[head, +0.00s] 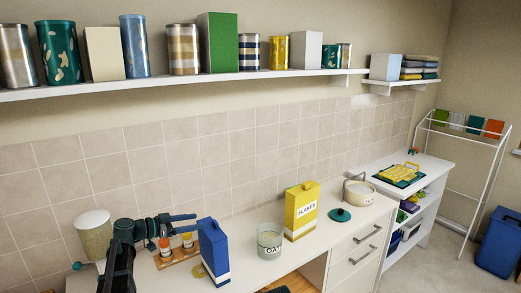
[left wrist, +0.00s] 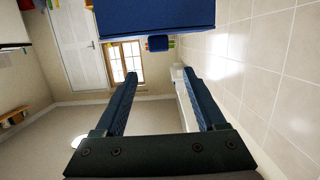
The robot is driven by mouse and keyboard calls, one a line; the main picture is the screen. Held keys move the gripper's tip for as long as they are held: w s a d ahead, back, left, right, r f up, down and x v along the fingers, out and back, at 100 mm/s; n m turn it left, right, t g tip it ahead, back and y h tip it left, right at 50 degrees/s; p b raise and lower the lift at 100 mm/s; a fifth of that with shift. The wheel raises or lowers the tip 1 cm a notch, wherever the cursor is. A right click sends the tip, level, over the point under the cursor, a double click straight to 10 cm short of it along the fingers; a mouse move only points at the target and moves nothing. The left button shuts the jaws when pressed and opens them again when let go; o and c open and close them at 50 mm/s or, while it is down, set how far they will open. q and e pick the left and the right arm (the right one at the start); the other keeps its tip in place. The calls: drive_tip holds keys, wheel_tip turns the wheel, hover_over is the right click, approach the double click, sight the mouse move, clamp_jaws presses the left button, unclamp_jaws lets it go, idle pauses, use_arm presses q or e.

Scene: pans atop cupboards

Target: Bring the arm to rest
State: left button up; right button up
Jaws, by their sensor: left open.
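My left arm comes in from the left in the head view, bent up over the counter's left part. My left gripper (head: 187,222) is above the counter, close to the upper left of a blue box (head: 214,252). In the left wrist view the two fingers of my left gripper (left wrist: 160,73) stand apart, with nothing between them. A blue surface (left wrist: 150,15) fills the top middle of that view, beyond the fingertips; it looks like the blue box. My right gripper is in neither view.
The counter (head: 262,208) holds a yellow flakes box (head: 301,211), a glass oats jar (head: 269,241), a teal lid (head: 340,214) and a cream pot (head: 358,193). A shelf (head: 200,77) of tins runs above.

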use_arm(q)
drive_tip(key=shift+s+a+f+t+h+b, duration=0.25)
drive_tip(key=shift+h+b, duration=0.25)
drive_tip(key=shift+b, duration=0.65)
drive_tip(key=shift+s+a+f+t+h+b, duration=0.1)
drive_tip(key=shift+a+f+t+h+b, duration=0.3)
drive_tip(key=shift+b, duration=0.7)
drive_tip(key=shift+d+r, duration=0.15)
drive_tip(key=shift+r, duration=0.05)
